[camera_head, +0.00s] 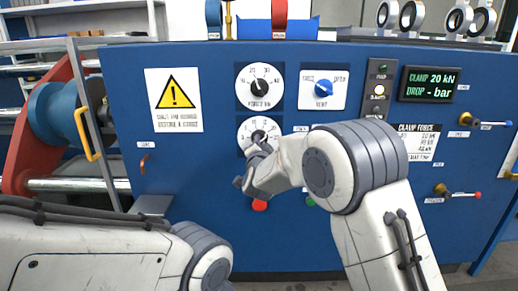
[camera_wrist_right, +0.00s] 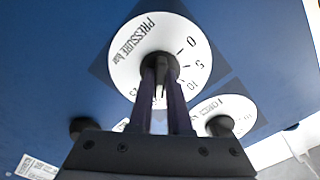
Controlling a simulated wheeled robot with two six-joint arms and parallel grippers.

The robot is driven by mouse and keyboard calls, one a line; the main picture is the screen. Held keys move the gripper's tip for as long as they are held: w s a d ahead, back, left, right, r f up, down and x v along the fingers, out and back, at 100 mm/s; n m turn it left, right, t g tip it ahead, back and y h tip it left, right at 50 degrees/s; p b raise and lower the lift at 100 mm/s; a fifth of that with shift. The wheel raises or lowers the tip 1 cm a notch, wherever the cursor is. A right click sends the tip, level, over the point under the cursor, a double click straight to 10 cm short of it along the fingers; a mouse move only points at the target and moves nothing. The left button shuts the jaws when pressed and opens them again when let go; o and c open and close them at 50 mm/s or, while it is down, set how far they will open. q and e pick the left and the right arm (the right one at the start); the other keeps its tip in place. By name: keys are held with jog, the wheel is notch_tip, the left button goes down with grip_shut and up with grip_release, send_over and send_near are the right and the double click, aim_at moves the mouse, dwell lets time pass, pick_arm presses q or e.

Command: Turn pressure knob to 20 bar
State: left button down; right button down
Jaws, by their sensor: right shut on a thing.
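The pressure knob (camera_wrist_right: 160,66) is black and sits at the centre of a white dial (camera_wrist_right: 136,40) marked "PRESSURE bar" in the right wrist view. The numbers 0, 5 and 10 show on the dial's right side. In the head view the dial (camera_head: 245,127) is the lower one of two on the blue panel, partly covered by my right arm. My right gripper (camera_wrist_right: 163,75) is shut on the knob, with one finger on each side. It also shows in the head view (camera_head: 259,147). The knob's pointer is too hidden to read. My left gripper is out of view.
Above is the force dial (camera_head: 260,86); beside it is a blue vent knob (camera_head: 323,88). The display (camera_head: 428,84) reads "CLAMP 20 kN, DROP - bar". A red button (camera_head: 260,205) sits below my right gripper. Small levers (camera_head: 466,119) stick out at the right.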

jog(key=shift+f+m, duration=0.1)
jog(key=shift+m, duration=0.3)
jog(key=c, duration=0.9)
grip_release()
jog(key=shift+o, duration=0.2)
jog(key=s+p, duration=0.1)
jog(key=s, duration=0.9)
jog(key=shift+s, duration=0.25)
